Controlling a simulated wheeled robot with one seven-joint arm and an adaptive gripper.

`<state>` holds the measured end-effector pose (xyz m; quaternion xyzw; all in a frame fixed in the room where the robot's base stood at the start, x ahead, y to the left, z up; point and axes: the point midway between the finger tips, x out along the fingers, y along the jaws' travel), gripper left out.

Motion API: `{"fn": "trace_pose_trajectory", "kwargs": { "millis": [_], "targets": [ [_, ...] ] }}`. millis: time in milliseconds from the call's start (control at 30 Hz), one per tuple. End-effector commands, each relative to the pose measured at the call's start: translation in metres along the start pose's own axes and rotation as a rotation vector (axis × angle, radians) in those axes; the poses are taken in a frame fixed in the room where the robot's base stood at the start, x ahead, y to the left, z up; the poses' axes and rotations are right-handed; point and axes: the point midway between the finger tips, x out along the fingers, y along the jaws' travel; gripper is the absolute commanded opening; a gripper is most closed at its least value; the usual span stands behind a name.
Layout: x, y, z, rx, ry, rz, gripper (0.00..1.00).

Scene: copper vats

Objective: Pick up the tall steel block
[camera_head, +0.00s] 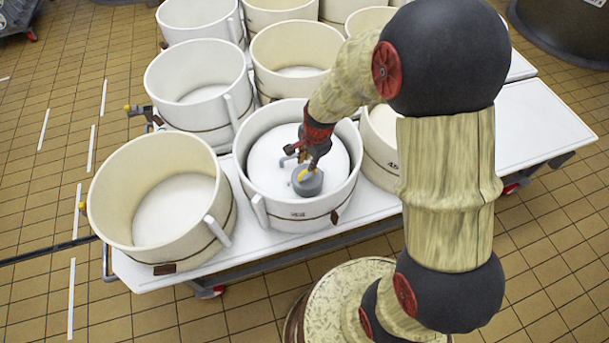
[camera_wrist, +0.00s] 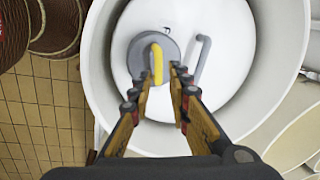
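No part is plainly a tall block. The nearest match is a grey steel-looking round piece with a yellow grip on top (camera_head: 311,186). It sits on the white surface inside a white vat (camera_head: 265,212) and also shows in the wrist view (camera_wrist: 136,55). My gripper (camera_head: 302,163) reaches down into this vat, just above the piece. In the wrist view my gripper (camera_wrist: 163,72) has its fingers apart, with the yellow grip between or just beyond the tips, nearer the left finger. I cannot tell whether they touch. The piece's height is hard to judge.
A grey bar handle (camera_wrist: 203,60) stands right of the piece inside the vat. The vat wall surrounds my gripper. An empty vat (camera_head: 178,210) stands at left, with several more behind. They stand on white carts (camera_head: 375,208). Tiled floor (camera_head: 50,120) is open at left.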

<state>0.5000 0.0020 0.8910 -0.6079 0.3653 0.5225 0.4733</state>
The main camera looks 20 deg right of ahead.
Motion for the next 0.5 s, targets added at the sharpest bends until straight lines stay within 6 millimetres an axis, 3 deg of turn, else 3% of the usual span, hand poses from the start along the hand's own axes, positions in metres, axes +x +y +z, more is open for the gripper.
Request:
{"fn": "trace_pose_trajectory", "kwargs": {
  "millis": [500],
  "targets": [
    [0.038, 0.001, -0.003, 0.040, 0.001, -0.002, 0.18]
  ]
}}
